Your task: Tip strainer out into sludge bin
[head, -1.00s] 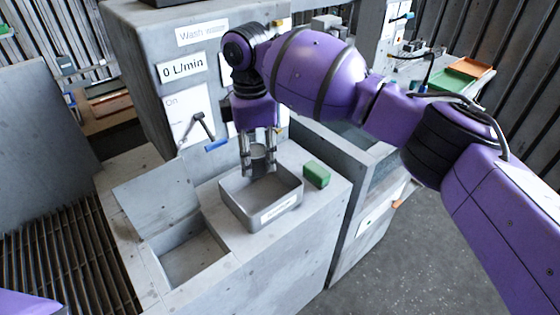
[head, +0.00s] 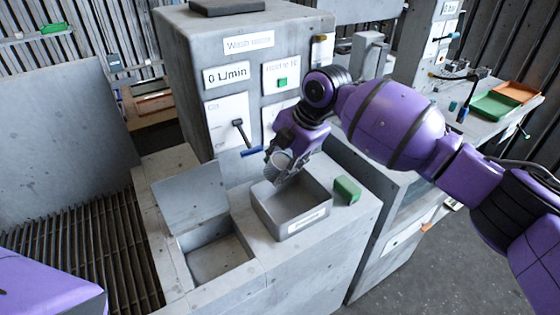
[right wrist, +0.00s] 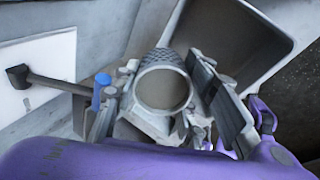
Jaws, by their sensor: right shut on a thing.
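My right gripper (head: 287,166) is shut on the strainer (head: 279,161), a small grey cup with a meshed side. The strainer is tilted and held above the back left part of an open grey box (head: 270,216), apart from it. The box has a white front label too small to read; I take it as the sludge bin. In the right wrist view the strainer (right wrist: 164,58) sits between the fingers (right wrist: 160,108), with its round rim facing the camera. The box (right wrist: 270,72) lies beyond it at upper right. My left gripper is out of view.
A green block (head: 347,189) lies right of the box. A lever with a blue handle (head: 251,152) sticks out of the wash panel (head: 225,107) behind. An open-lidded well (head: 220,262) is at left, beside a slatted grating (head: 85,240).

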